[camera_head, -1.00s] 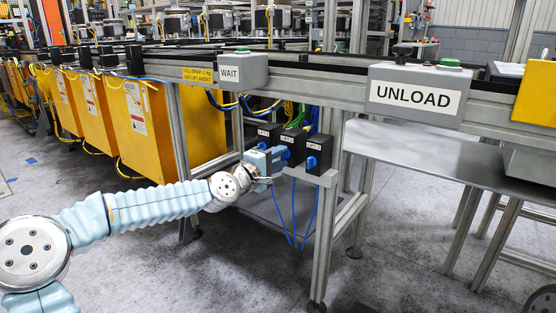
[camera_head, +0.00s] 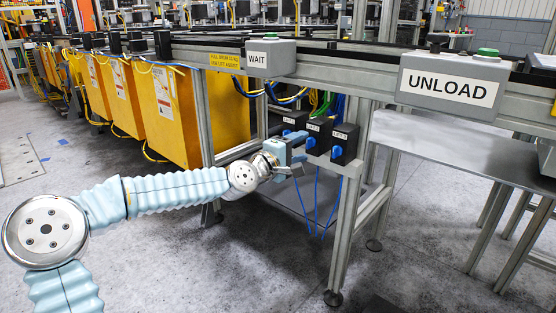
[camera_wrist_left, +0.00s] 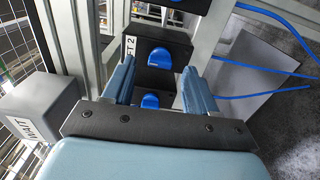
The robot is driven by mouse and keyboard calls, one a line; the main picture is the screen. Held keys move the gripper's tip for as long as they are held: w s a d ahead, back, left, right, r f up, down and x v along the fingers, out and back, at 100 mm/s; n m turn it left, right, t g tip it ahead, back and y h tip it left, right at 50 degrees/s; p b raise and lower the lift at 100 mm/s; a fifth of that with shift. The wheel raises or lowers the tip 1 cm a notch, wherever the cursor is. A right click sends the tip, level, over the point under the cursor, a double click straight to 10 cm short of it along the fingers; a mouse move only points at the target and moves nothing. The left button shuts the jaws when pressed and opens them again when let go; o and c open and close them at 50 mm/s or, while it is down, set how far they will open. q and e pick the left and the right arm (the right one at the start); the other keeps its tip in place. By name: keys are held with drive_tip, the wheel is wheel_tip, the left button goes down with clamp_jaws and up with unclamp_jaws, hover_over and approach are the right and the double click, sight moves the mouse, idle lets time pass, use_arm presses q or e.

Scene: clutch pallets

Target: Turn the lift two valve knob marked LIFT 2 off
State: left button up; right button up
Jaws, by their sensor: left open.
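Three black valve boxes with blue knobs sit in a row on a frame post. The middle box (camera_head: 318,128) shows in the wrist view with a label ending in "T 2" (camera_wrist_left: 130,47), the rest hidden. Its blue knob (camera_wrist_left: 162,58) lies between the fingertips in that view; it also shows in the head view (camera_head: 310,143). My left gripper (camera_head: 301,160) is open and empty just in front of and below the boxes; its fingers (camera_wrist_left: 160,70) straddle the view of the knob. Contact cannot be told. My right gripper is not in view.
A second blue knob (camera_wrist_left: 150,101) shows nearer the palm, and the right-hand box (camera_head: 344,143) stands beside the middle one. Blue hoses (camera_head: 317,205) hang below. The WAIT box (camera_head: 270,57) and UNLOAD box (camera_head: 450,85) are on the rail above. The floor in front is clear.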

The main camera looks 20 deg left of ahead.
use_arm(q)
drive_tip(key=p+v, duration=0.2)
drive_tip(key=v, duration=1)
drive_tip(key=shift+p, duration=0.4)
